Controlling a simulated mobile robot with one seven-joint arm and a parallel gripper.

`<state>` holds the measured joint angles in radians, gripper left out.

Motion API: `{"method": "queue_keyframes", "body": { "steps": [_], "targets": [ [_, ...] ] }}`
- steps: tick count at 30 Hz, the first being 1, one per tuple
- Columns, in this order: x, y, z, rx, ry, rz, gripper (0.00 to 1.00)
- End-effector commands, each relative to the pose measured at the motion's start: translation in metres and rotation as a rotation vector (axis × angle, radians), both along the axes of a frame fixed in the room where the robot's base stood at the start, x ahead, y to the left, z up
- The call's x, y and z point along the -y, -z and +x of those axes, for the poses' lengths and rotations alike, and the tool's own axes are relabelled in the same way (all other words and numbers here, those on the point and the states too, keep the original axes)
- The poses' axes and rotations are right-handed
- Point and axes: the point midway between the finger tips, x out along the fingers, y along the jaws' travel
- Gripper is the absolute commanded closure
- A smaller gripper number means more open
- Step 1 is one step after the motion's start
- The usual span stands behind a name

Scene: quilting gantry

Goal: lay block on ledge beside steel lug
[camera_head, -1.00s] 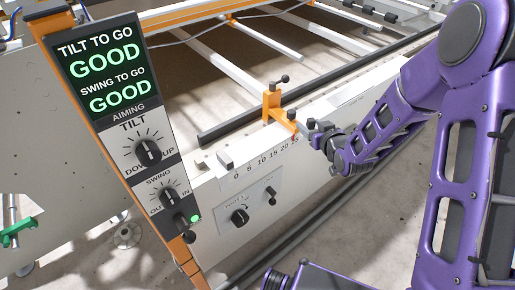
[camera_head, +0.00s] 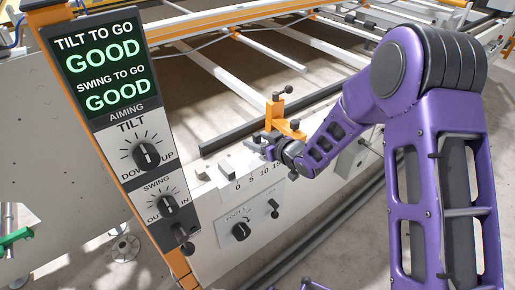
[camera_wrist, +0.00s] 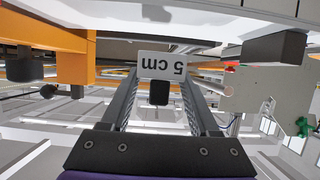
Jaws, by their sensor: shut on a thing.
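My gripper (camera_wrist: 160,112) is shut on a pale block (camera_wrist: 162,66) marked "5 cm", which reads upside down in the wrist view. In the head view my gripper (camera_head: 262,142) is at the ledge (camera_head: 212,181), just in front of the orange bracket; the block is too small to make out there. The ledge is a white beam with a number scale and also shows along the top of the wrist view (camera_wrist: 180,22). A grey lug (camera_head: 227,166) stands on it near the 0 mark.
The orange bracket (camera_head: 279,112) with black knobs is close behind my gripper and shows at left in the wrist view (camera_wrist: 75,62). A control panel (camera_head: 130,120) reading GOOD twice stands at left.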

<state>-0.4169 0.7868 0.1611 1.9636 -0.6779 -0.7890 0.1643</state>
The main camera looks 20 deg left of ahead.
Motion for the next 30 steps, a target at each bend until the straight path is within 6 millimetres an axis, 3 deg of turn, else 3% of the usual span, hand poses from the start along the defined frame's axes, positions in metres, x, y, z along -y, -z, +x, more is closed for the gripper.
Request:
{"method": "queue_keyframes", "body": {
  "steps": [4, 16, 17, 18, 21, 30],
  "targets": [
    [0.000, 0.024, 0.000, -0.001, -0.001, -0.001, 1.00],
    [0.000, 0.031, 0.000, 0.001, 0.000, 0.000, 1.00],
    [0.000, 0.030, 0.000, 0.000, 0.000, 0.000, 0.35],
    [0.000, 0.029, 0.000, 0.000, 0.000, 0.000, 0.28],
    [0.000, 0.029, 0.000, 0.000, 0.000, -0.001, 0.10],
    [0.000, 0.029, 0.000, 0.000, 0.000, -0.001, 0.08]
  ]
}}
